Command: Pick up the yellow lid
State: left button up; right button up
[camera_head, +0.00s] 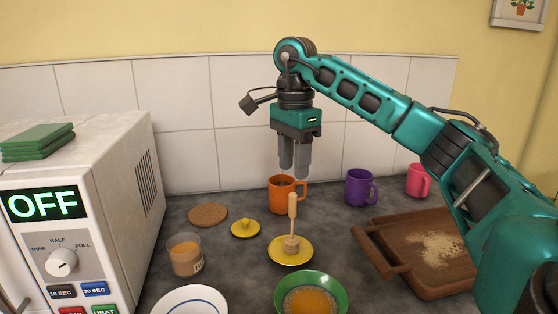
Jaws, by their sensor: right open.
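The small yellow lid (245,230), with a knob on top, lies flat on the dark counter, left of the orange mug (282,195). My right gripper (294,172) points down, open and empty, with its fingers close together in this view. It is above the counter, up and to the right of the lid in the picture, and apart from it. Its fingertips appear just over the orange mug. My left gripper is not in view.
A wooden honey dipper (292,220) stands on a yellow saucer (275,258) right of the lid. A cork coaster (208,215), a glass jar (186,262), a green bowl (337,290) and a white plate (178,302) are around it. The microwave (125,190) walls the left; a wooden tray (392,270) lies right.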

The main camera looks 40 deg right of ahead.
aim_at(245, 228)
jog(key=k, duration=1)
